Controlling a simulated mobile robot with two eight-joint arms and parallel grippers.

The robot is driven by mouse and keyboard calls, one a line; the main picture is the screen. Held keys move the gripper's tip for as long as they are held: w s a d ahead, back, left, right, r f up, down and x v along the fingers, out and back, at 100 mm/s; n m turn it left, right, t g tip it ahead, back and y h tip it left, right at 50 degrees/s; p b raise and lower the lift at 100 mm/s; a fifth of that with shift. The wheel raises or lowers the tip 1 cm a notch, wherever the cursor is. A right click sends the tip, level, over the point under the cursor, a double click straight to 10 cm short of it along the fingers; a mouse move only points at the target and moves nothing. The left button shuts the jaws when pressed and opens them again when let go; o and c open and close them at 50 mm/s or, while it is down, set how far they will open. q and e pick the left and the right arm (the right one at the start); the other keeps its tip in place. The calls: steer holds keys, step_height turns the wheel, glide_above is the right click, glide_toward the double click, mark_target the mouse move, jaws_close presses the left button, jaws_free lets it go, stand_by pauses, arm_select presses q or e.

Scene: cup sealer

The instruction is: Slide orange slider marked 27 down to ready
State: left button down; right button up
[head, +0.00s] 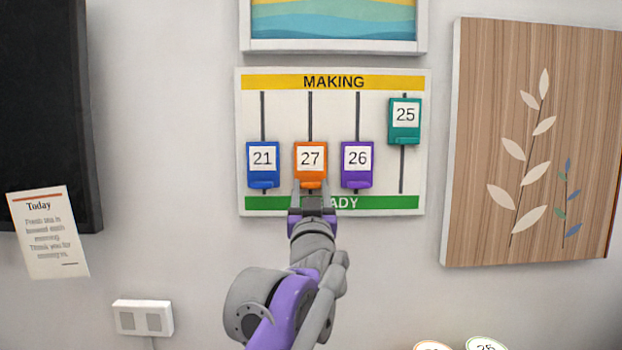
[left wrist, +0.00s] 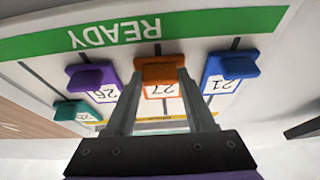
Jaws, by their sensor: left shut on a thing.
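The orange slider marked 27 (head: 310,159) sits low on its slot on the white wall board (head: 333,120), just above the green READY strip (head: 262,203). It is level with the blue slider 21 and the purple slider 26. My left gripper (head: 310,190) reaches up from below and is shut on the lower tab of the orange slider. In the left wrist view, upside down, the fingertips pinch the tab of the orange slider (left wrist: 160,70). The fingers cover part of the READY strip in the head view. My right gripper is not in view.
Blue slider 21 (head: 262,165) and purple slider 26 (head: 357,164) flank the orange one closely. Teal slider 25 (head: 404,121) sits higher at the right, near the yellow MAKING strip (head: 280,82). A wooden leaf panel (head: 530,140) hangs to the right.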

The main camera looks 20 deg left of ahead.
arm_select(q)
steer(key=shift+f, duration=0.2)
steer(key=shift+c, duration=1.2)
jaws_free()
steer(key=b+v, duration=0.1)
steer(key=v, duration=0.9)
steer(key=shift+s, duration=0.4)
steer(key=shift+d, duration=0.1)
